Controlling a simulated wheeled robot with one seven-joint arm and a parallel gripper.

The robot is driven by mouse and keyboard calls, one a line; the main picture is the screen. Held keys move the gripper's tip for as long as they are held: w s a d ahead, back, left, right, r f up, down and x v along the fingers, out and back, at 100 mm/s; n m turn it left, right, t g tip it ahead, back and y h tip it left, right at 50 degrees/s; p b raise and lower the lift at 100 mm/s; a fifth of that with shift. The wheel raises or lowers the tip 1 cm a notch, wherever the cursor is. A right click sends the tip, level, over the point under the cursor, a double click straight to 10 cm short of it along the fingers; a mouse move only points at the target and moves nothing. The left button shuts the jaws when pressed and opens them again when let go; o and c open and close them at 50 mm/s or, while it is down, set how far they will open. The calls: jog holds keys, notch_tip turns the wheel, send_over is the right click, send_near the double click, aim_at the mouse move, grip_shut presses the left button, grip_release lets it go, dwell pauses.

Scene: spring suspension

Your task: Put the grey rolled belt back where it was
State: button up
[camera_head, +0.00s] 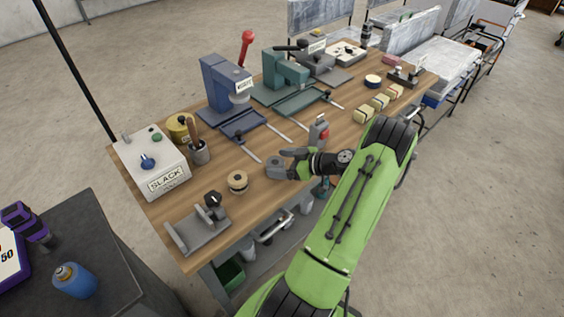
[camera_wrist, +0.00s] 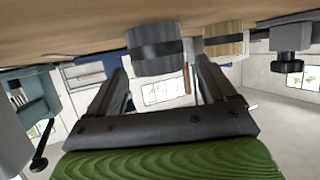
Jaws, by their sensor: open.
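The grey rolled belt (camera_head: 274,169) stands on the wooden bench near its front edge, just beyond the tips of my gripper (camera_head: 286,162). In the wrist view, which looks upside down, the grey roll (camera_wrist: 155,48) has a dark band around it and rests against the bench top. My gripper (camera_wrist: 160,76) is open, with one finger to each side of the roll's line and an empty gap between them. I cannot tell whether a fingertip touches the roll.
A tan roll (camera_head: 237,182) stands left of the grey one, near a grey bracket with a black knob (camera_head: 203,229). The SLACK box (camera_head: 151,160) is at the bench's left end. A blue press (camera_head: 226,84) and a teal press (camera_head: 285,74) stand behind. Yellowish blocks (camera_head: 369,108) lie to the right.

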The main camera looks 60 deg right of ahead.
jog(key=v, duration=1.2)
jog(key=w+a+r+n+g, duration=0.1)
jog(key=w+a+r+g, duration=0.45)
jog(key=a, duration=0.55)
jog(key=w+a+r+g, duration=0.2)
jog(key=w+a+r, duration=0.4)
jog(key=w+a, duration=0.35)
jog(key=s+a+r+g+h, duration=0.1)
jog(key=s+a+r, duration=0.1)
jog(key=a, duration=0.3)
jog(key=s+a+r, duration=0.2)
jog(key=a, duration=0.4)
jog(key=s+a+r+m, duration=0.1)
jog(key=s+a, duration=0.2)
jog(key=s, duration=0.2)
jog(key=s+a+m+h, duration=0.1)
jog(key=s+a+m, duration=0.1)
jog(key=s, duration=0.4)
jog(key=shift+a+r+t+p, duration=0.35)
jog(key=shift+a+t+p, duration=0.1)
jog(key=shift+a, duration=0.15)
notch_tip(320, 180, up, 6)
jog(key=p, duration=0.5)
jog(key=shift+f, duration=0.15)
